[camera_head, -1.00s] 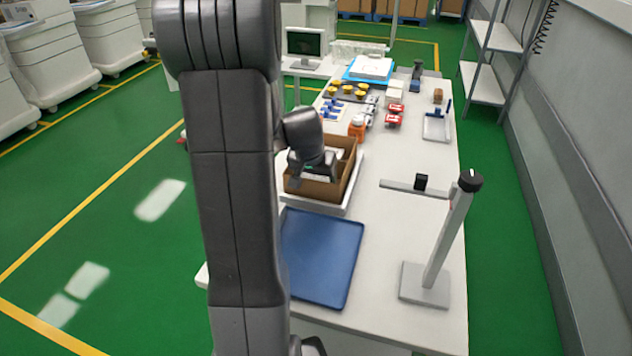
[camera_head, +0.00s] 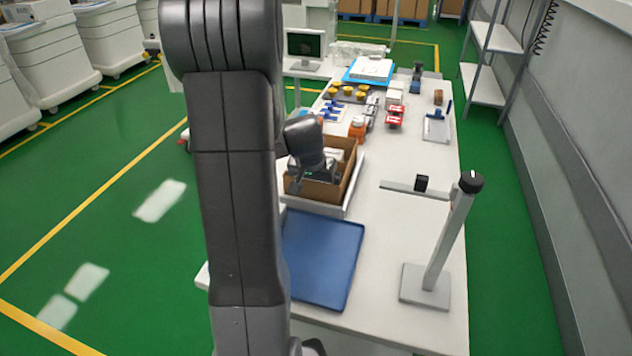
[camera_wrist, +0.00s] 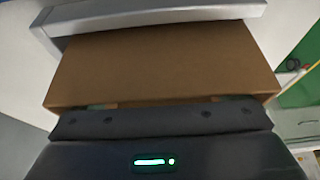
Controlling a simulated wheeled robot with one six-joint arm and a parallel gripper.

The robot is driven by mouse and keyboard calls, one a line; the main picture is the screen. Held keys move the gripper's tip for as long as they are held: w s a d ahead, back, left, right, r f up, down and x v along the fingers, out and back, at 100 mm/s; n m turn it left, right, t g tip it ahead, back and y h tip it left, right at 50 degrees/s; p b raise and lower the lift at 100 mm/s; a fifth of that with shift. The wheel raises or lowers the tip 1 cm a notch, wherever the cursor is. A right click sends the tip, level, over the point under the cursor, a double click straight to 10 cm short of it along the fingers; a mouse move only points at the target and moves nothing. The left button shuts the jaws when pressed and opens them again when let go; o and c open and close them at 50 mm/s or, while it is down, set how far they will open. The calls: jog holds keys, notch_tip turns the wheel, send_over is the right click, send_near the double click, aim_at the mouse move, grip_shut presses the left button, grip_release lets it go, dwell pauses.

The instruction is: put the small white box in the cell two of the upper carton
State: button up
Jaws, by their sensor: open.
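A brown open carton (camera_head: 345,184) stands on a pale tray or stand on the long white table. Its brown cardboard wall (camera_wrist: 165,62) fills much of the wrist view. My gripper (camera_head: 312,177) is at the carton's left near part, over or within its opening; its fingertips are hidden. Its dark body crosses the bottom of the wrist view. It is open. A white item (camera_head: 334,154) shows inside the carton behind my gripper; I cannot tell whether it is the small white box. The carton's cells are mostly hidden by my arm.
A blue tray (camera_head: 322,262) lies empty in front of the carton. A grey post stand (camera_head: 437,246) with a side bar is at right. An orange item (camera_head: 357,128), red-and-white packs (camera_head: 395,116) and white boxes (camera_head: 394,96) stand behind. The table between carton and post is bare.

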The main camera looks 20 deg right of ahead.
jog(key=v, duration=1.2)
jog(key=shift+p, duration=0.45)
